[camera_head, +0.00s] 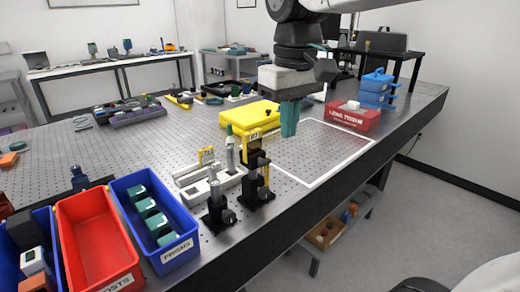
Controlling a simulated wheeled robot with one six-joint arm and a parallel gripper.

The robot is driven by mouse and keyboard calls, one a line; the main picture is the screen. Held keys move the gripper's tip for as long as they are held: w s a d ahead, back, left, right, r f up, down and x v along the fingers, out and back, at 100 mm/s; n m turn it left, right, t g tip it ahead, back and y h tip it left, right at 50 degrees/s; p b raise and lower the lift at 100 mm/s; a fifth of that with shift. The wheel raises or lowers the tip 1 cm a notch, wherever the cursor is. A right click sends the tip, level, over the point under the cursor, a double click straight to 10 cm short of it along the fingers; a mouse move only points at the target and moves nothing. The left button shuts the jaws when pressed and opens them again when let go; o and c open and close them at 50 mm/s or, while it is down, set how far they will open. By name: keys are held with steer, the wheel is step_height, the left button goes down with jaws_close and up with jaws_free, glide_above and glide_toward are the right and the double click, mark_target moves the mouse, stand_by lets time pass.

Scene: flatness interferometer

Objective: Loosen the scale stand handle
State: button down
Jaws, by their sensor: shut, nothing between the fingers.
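My gripper (290,118), with teal fingers pointing down, is shut and empty above the optical table (315,150). It is apart from the stands, to the upper right of them. A black stand (254,172) with a yellow tag and a narrow yellow strip stands upright near the table's front edge. It may be the scale stand; its handle is too small to tell apart from the other black fittings. A shorter post in a black holder (217,210) stands to its left.
Blue bins (180,254) and a red bin (100,262) stand at the front left. A yellow case (250,114) lies behind my gripper. A red box (352,118) stands to the right. A white outlined area (335,145) is mostly clear.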

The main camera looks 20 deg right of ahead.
step_height(320, 180, up, 3)
steer(key=n, duration=0.1)
glide_above(260, 162)
steer(key=s, duration=0.1)
steer(key=f, duration=1.3)
steer(key=shift+w+d+f, duration=0.15)
steer(key=shift+w+f, duration=0.1)
steer(key=shift+w, duration=0.15)
steer(key=shift+a, duration=0.2)
